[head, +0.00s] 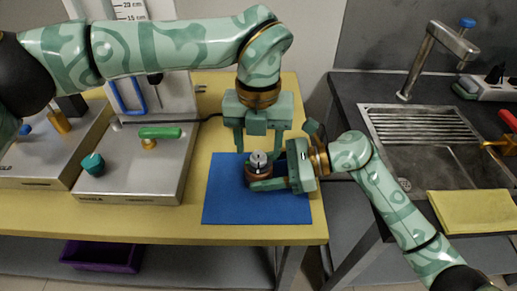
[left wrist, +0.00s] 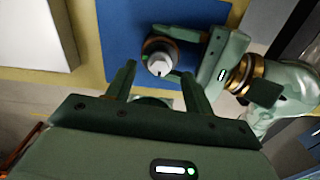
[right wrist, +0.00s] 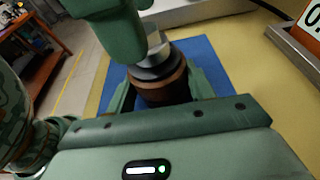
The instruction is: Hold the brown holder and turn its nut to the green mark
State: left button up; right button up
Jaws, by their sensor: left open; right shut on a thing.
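The brown holder (head: 252,181) stands upright over the blue mat (head: 221,205), with a silver nut (head: 259,159) on top. My right gripper (right wrist: 160,84) is shut on the holder (right wrist: 160,92) from the side, a finger on each side of its brown body. My left gripper (head: 259,149) points down above the nut, open. In the left wrist view, its fingertips (left wrist: 158,70) are apart, with the nut (left wrist: 160,65) between them in the picture; contact cannot be told. A tiny green spot (left wrist: 145,57) shows by the nut's edge. My left finger covers part of the nut in the right wrist view.
The yellow table (head: 215,100) holds a metal device with a green-handled valve (head: 160,132) and a teal knob (head: 93,163) left of the mat. A sink (head: 430,160) with a yellow cloth (head: 470,210) is at right. The mat's front part is clear.

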aim_at(258, 158)
pick_arm(q)
jog(key=shift+f, duration=1.25)
jog(key=shift+c, duration=0.3)
jog(key=c, duration=0.9)
jog(key=shift+c, duration=0.2)
jog(key=shift+m, duration=0.3)
